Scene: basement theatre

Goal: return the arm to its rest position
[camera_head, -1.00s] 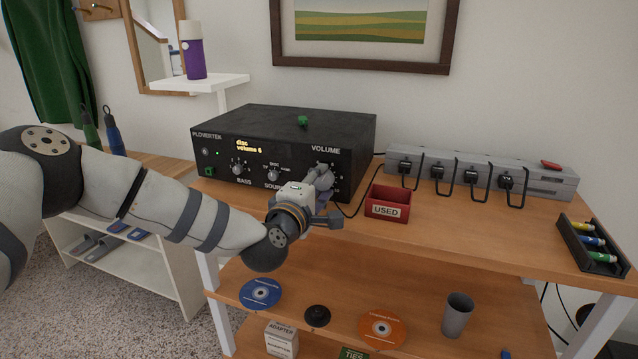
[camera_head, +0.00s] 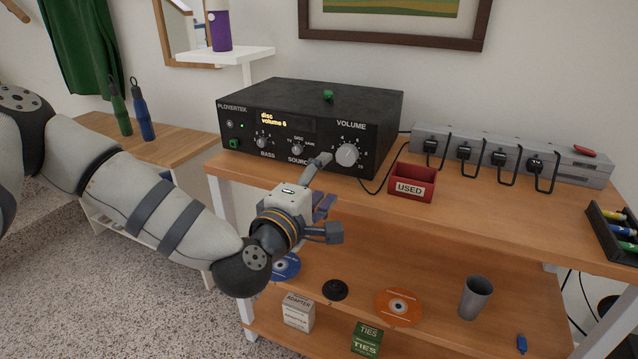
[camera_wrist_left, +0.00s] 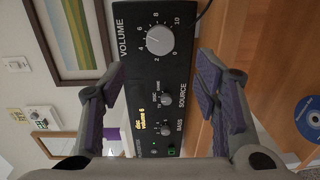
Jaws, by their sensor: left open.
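My left gripper (camera_head: 325,200) is in front of the black amplifier (camera_head: 382,100), apart from its face. Its fingers are spread and empty; they also show in the left wrist view (camera_wrist_left: 160,100), on either side of the amplifier's front panel. The volume knob (camera_head: 347,154) is uncovered in the head view, and it also shows in the left wrist view (camera_wrist_left: 159,40). The display reads "disc, volume 6". My left arm comes in from the left, bent and stretched toward the bench. My right gripper is in neither view.
A red "USED" box (camera_head: 412,182) stands right of the amplifier on the wooden bench (camera_head: 480,215). Behind it is a power strip (camera_head: 510,158) with several plugs. A lower shelf holds discs and a grey cup (camera_head: 475,298). Two bottles (camera_head: 142,112) stand at left.

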